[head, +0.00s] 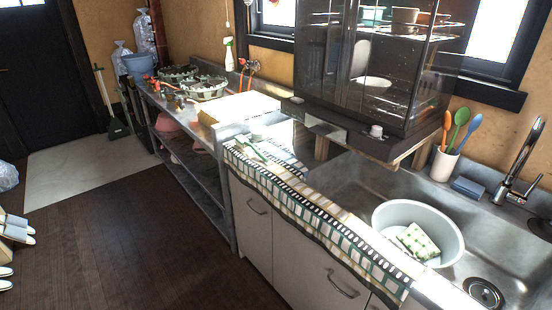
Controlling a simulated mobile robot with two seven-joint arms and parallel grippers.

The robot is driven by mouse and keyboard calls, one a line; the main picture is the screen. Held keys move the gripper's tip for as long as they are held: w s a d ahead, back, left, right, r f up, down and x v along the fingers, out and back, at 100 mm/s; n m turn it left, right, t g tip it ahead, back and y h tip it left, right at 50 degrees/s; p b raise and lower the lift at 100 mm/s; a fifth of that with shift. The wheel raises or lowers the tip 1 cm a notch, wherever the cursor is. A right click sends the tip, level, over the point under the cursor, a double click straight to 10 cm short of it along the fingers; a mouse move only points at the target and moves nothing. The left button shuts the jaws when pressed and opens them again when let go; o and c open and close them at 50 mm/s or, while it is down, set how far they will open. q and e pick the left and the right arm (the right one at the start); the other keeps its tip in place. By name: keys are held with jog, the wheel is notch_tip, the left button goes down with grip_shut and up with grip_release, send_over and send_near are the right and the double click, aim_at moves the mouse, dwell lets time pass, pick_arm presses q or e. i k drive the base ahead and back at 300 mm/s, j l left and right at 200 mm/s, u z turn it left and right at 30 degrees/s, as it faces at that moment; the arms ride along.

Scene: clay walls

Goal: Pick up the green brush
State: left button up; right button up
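A white cup (444,167) stands behind the sink at the right. It holds a green long-handled utensil (461,118) with a rounded head, between an orange one (446,125) and a blue one (472,124). I cannot tell for sure whether the green one is a brush. A green broom or dustpan (118,126) with a long handle stands on the floor by the far wall, too small to make out well. Neither of my grippers shows in the head view.
A grey-white basin (385,213) with a green-patterned cloth (418,242) sits in the metal sink (350,180). A faucet (522,160) and a blue sponge-like block (468,188) are near the cup. A dark glass-fronted cabinet (340,75) rises left of it. The wooden floor (125,230) is mostly clear.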

aim_at(240, 140)
jog(key=z, duration=0.35)
jog(key=i+j+z, duration=0.2)
jog(key=z, duration=0.2)
jog(key=i+j+z, duration=0.1)
jog(key=j+z, duration=0.3)
jog(key=i+j+z, duration=0.15)
jog(key=j, duration=0.4)
jog(key=i+j+z, duration=0.15)
jog(key=j, duration=0.45)
jog(key=j+z, duration=0.15)
jog(key=j, duration=0.45)
jog(key=i, duration=0.05)
